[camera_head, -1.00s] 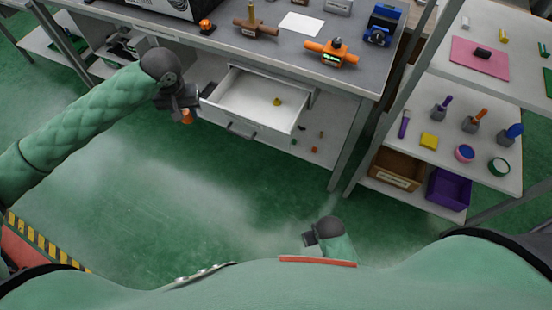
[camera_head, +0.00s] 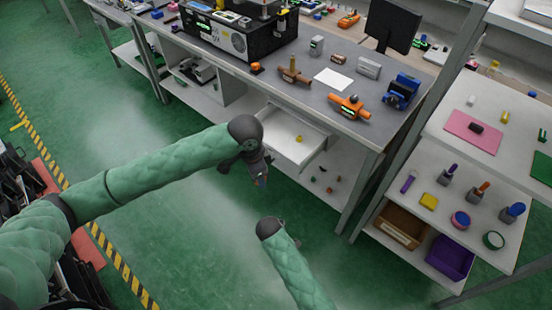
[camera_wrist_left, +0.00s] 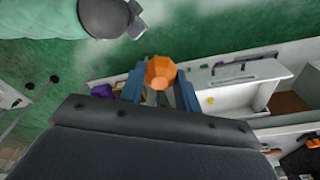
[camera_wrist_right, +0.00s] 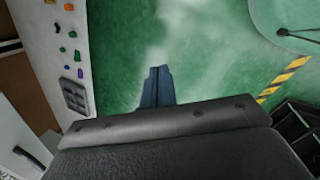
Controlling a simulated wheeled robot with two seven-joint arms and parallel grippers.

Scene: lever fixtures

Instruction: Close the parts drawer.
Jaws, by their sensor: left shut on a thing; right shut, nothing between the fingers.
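The parts drawer (camera_head: 305,147) is a light grey drawer under the workbench. It stands open, with a small yellow piece (camera_head: 298,138) inside. In the left wrist view the drawer (camera_wrist_left: 230,98) shows its front with a dark handle (camera_wrist_left: 236,66). My left gripper (camera_head: 262,181) is in front of the drawer's left part in the head view. It is shut on an orange faceted piece (camera_wrist_left: 160,71); the drawer lies to the right of it in the left wrist view, apart from the fingers. My right gripper (camera_wrist_right: 157,72) is shut and empty, over the floor.
The workbench (camera_head: 262,82) carries fixtures, including an orange valve-like one (camera_head: 349,106) and a blue one (camera_head: 402,92). A shelf rack (camera_head: 470,212) stands to the right with an orange-brown bin (camera_head: 400,224) and a purple bin (camera_head: 450,256). The green floor before the drawer is free.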

